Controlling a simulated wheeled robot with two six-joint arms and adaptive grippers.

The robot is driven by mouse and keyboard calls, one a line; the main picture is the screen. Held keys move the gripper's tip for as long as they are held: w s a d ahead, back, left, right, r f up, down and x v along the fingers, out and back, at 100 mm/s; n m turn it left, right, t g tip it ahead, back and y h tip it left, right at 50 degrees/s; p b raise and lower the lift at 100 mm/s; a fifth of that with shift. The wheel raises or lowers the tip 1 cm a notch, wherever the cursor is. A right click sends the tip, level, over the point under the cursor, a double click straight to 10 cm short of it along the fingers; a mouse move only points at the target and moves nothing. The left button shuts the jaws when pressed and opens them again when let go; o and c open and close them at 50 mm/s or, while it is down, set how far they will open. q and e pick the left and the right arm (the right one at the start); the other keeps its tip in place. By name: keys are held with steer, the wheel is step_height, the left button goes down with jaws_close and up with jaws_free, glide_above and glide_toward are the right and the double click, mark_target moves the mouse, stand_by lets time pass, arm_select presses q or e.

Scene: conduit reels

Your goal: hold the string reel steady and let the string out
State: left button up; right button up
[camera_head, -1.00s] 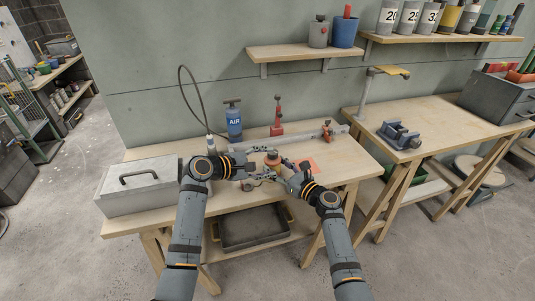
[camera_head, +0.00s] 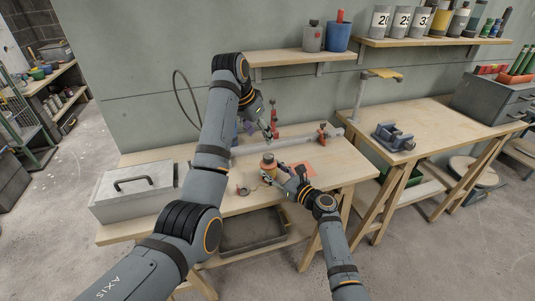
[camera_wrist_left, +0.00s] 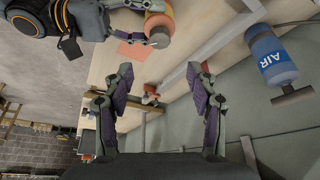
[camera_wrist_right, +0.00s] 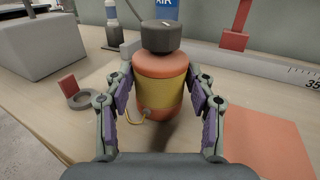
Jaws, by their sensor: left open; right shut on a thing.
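The string reel (camera_wrist_right: 160,88) is an orange cylinder with a yellow band and a dark round cap. It stands upright on the bench, and a short yellow string end (camera_wrist_right: 143,115) curls from its lower side. My right gripper (camera_wrist_right: 161,100) is shut around the reel's sides. In the head view the reel (camera_head: 269,168) is near the bench's middle, with my right gripper (camera_head: 283,175) at its right. My left gripper (camera_head: 270,122) is open and empty, raised behind and above the reel. The left wrist view shows its spread fingers (camera_wrist_left: 160,75), apart from the reel (camera_wrist_left: 159,24).
A grey ruled rail (camera_head: 285,144) with red clamps runs behind the reel. An orange square (camera_wrist_right: 265,143) lies to its right. A grey ring with a red block (camera_wrist_right: 78,100) lies to its left. A grey toolbox (camera_head: 133,190) and blue AIR pump (camera_wrist_left: 270,55) are nearby.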

mark_target(268, 155)
arm_select(q)
steer(key=x, duration=1.1)
steer(key=shift+c, duration=0.4)
steer(key=c, duration=1.1)
steer(key=n+y, duration=0.1)
steer(key=n, duration=0.2)
steer(key=shift+d+t, duration=0.15)
steer(key=shift+t, duration=0.15)
steer(key=o, duration=1.2)
